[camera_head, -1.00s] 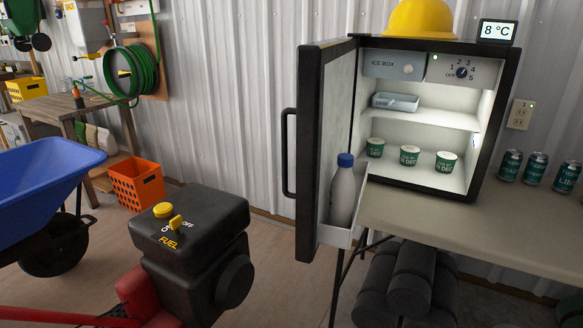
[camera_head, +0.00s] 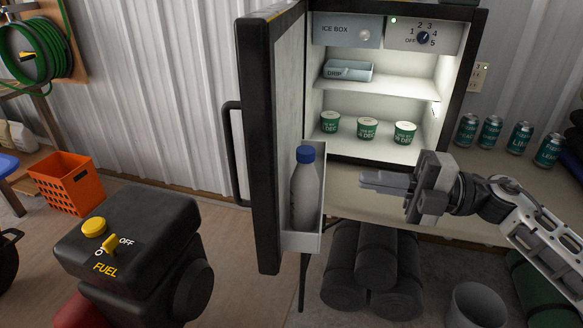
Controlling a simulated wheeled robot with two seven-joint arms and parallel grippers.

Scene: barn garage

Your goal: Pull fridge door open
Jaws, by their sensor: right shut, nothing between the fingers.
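The small black fridge stands on a table, and its door (camera_head: 262,130) is swung wide open toward me on the left. The door has a black bar handle (camera_head: 233,150) on its outer left side. A white bottle with a blue cap (camera_head: 305,192) stands in the door shelf. Inside are an ice box panel (camera_head: 347,32), a drip tray (camera_head: 347,71) and three green-and-white cups (camera_head: 367,127). My right gripper (camera_head: 366,182) is shut and empty, in front of the fridge's lower opening, right of the door and apart from it. My left gripper is not in view.
Several cans (camera_head: 520,138) stand on the table (camera_head: 470,170) at the right. Dark rolls (camera_head: 375,265) and a grey bucket (camera_head: 475,305) are below it. A black fuel engine (camera_head: 135,245) and an orange crate (camera_head: 70,183) are at the left.

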